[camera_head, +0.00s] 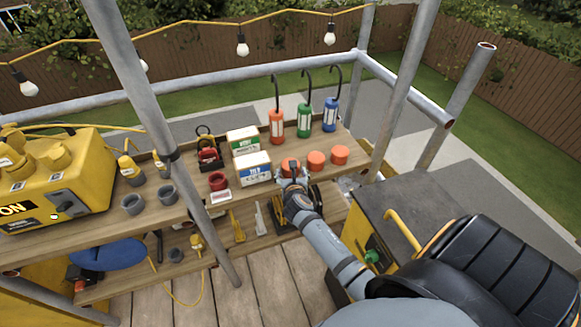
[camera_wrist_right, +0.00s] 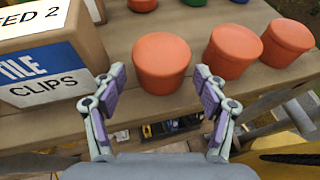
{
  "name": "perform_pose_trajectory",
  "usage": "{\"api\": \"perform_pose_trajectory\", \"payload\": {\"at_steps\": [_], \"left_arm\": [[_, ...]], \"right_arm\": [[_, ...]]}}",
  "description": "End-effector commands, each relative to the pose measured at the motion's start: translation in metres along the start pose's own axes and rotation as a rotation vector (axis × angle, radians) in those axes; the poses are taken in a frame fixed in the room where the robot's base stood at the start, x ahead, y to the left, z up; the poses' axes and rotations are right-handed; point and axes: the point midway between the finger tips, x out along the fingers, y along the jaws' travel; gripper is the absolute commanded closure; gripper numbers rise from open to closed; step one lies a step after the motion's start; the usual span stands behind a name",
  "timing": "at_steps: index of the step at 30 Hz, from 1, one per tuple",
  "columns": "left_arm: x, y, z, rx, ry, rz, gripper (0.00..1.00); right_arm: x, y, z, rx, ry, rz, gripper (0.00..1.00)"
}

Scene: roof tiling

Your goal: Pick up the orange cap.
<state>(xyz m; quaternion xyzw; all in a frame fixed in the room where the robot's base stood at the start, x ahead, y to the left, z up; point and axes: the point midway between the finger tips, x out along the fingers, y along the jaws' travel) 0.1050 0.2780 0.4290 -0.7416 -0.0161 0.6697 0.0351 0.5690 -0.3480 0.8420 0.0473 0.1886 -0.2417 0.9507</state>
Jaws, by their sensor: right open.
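Three orange caps stand in a row on the upper wooden shelf. The leftmost orange cap (camera_head: 291,162) is partly hidden by my right gripper (camera_head: 290,179) in the head view. In the right wrist view this cap (camera_wrist_right: 162,65) sits upright just beyond the gap between the fingertips of my open, empty right gripper (camera_wrist_right: 160,80). The middle cap (camera_head: 316,161) and the right cap (camera_head: 340,155) stand to its right; they also show in the wrist view, the middle one (camera_wrist_right: 233,52) and the right one (camera_wrist_right: 288,42). My left gripper is not in view.
A tile clips box (camera_head: 252,168) stands close left of the leftmost cap. A scaffold pole (camera_head: 170,150) crosses in front of the shelf. A black seat (camera_head: 520,265) is at right.

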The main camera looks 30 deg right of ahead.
Motion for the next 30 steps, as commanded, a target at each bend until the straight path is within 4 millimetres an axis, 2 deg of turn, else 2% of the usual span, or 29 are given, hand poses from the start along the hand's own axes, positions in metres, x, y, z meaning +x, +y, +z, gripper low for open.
{"api": "perform_pose_trajectory", "payload": {"at_steps": [3, 6, 14, 23, 30], "left_arm": [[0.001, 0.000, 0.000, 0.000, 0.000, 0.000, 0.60], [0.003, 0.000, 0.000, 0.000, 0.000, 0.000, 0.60], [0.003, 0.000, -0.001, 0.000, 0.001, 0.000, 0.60], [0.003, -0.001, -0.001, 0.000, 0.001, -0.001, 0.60], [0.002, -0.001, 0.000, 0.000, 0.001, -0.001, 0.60]], "right_arm": [[0.023, -0.001, 0.002, -0.001, -0.001, 0.000, 0.28], [0.035, -0.001, 0.002, 0.000, -0.002, 0.001, 0.28], [0.038, -0.001, 0.001, 0.001, -0.001, 0.001, 0.28], [0.038, -0.001, 0.001, 0.001, 0.000, 0.001, 0.68], [0.037, -0.001, 0.003, 0.001, 0.000, 0.001, 0.69]]}}
